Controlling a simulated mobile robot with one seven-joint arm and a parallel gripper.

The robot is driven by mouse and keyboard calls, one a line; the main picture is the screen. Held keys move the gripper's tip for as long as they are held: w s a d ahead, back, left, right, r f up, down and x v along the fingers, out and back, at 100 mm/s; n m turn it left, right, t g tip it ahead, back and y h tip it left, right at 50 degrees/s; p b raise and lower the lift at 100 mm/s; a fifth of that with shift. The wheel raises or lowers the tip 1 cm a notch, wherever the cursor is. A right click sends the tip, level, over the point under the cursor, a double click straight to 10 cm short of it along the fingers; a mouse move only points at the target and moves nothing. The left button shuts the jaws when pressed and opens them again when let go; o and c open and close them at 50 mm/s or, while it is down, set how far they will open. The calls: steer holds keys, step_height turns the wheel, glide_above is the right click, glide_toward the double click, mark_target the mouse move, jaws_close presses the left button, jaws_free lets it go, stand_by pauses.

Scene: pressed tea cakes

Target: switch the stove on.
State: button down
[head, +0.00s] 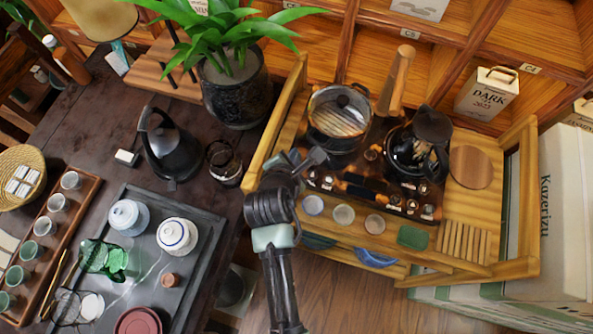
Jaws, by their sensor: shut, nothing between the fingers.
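The stove (372,160) is a dark two-burner unit on a wooden cart. A glass-lidded pot (338,122) stands on its left burner and a dark kettle (412,155) on its right one. Small round knobs sit along the stove's front edge, a left group (327,183) and a right group (411,206). My gripper (312,158) is shut and empty, just in front of the pot and close to the left knobs. Contact with a knob cannot be told, and no flame or lit sign is clear.
Small cups (343,215) stand on the cart's front ledge. A round wooden board (471,167) lies at its right. The dark table at left holds a black kettle (168,150), a plant pot (238,95) and a tea tray (205,232). Shelves stand behind; boxes stand at right.

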step_height(320, 180, down, 5)
steer(key=b, duration=0.3)
steer(key=shift+r+b, duration=0.15)
steer(key=shift+b, duration=0.15)
steer(key=shift+f, duration=0.45)
steer(key=shift+f, duration=0.15)
stand_by(1.1)
steer(key=shift+f, duration=0.25)
steer(key=shift+f, duration=0.3)
stand_by(0.5)
steer(key=shift+r, duration=0.1)
steer(key=shift+r+p, duration=0.65)
stand_by(0.3)
step_height(320, 180, up, 5)
steer(key=p, duration=0.5)
steer(key=shift+p, duration=0.3)
